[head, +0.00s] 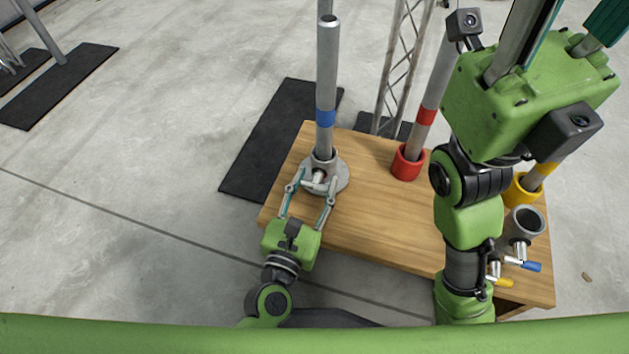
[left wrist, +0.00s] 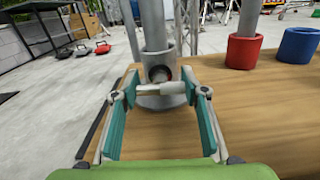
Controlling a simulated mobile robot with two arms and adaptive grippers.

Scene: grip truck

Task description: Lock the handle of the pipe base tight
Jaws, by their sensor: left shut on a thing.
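The grey pipe base (head: 341,178) has a round flange and stands on the wooden table near its left end. A steel pipe (head: 327,75) with a blue band stands upright in its socket. The light grey handle (left wrist: 161,88) sticks out sideways from the base's front. My left gripper (head: 308,184) is shut on the handle, one teal finger at each end of it; the gripper also shows in the left wrist view (left wrist: 158,95). My right gripper (head: 562,28) is raised at the upper right, away from the base, its fingertips cut off by the frame.
A red socket (head: 408,162) with a red-banded pipe and a yellow socket (head: 522,190) stand farther right. A grey fitting (head: 525,222) and small blue and yellow handles lie at the table's right end. A blue socket (left wrist: 298,46) shows in the left wrist view. The table's middle is clear.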

